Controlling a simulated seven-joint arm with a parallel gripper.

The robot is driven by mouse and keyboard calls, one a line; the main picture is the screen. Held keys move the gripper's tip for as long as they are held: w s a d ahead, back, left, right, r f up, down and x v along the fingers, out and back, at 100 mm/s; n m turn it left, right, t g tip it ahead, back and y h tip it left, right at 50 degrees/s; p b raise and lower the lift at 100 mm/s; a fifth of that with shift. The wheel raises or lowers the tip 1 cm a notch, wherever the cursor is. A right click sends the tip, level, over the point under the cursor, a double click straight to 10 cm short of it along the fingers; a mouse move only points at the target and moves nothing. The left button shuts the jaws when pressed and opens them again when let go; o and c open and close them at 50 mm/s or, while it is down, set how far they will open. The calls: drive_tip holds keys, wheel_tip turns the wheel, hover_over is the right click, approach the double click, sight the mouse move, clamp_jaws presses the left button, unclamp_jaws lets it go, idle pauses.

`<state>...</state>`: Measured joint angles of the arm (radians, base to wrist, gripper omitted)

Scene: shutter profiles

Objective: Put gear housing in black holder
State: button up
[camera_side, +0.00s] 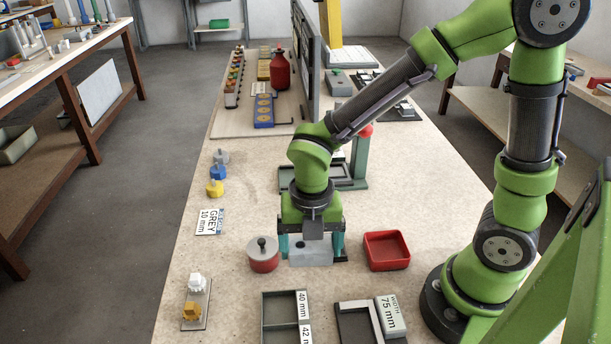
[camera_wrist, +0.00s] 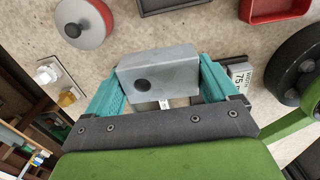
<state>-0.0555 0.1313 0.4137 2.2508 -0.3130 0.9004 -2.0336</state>
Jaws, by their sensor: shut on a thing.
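The gear housing, which I take to be the grey block (camera_side: 311,254), is between the teal fingers of my gripper (camera_side: 312,248). My gripper is shut on it, with one finger at each end. In the wrist view the housing (camera_wrist: 172,68) shows a dark round hole in its face. It is close to the tabletop; I cannot tell whether it touches. The black holder (camera_side: 349,328) is at the bottom edge of the side view, nearer the camera than my gripper, beside a "WIDTH 75 mm" label (camera_side: 391,314). It is partly cut off, and a light grey L-shaped piece lies in it.
A red pot with a grey lid (camera_side: 263,255) stands close left of my gripper. A red tray (camera_side: 386,251) is close right. A grey-green holder (camera_side: 268,318) marked 40 mm and 42 is in front. A dark fixture with a green post (camera_side: 361,160) stands behind.

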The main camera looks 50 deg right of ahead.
sight(310, 256)
wheel_tip(310, 256, down, 3)
drive_tip(key=shift+f, duration=2.45)
drive_tip(key=shift+f, duration=0.1)
drive_tip(key=o, duration=1.1)
drive_tip(key=shift+o, duration=0.2)
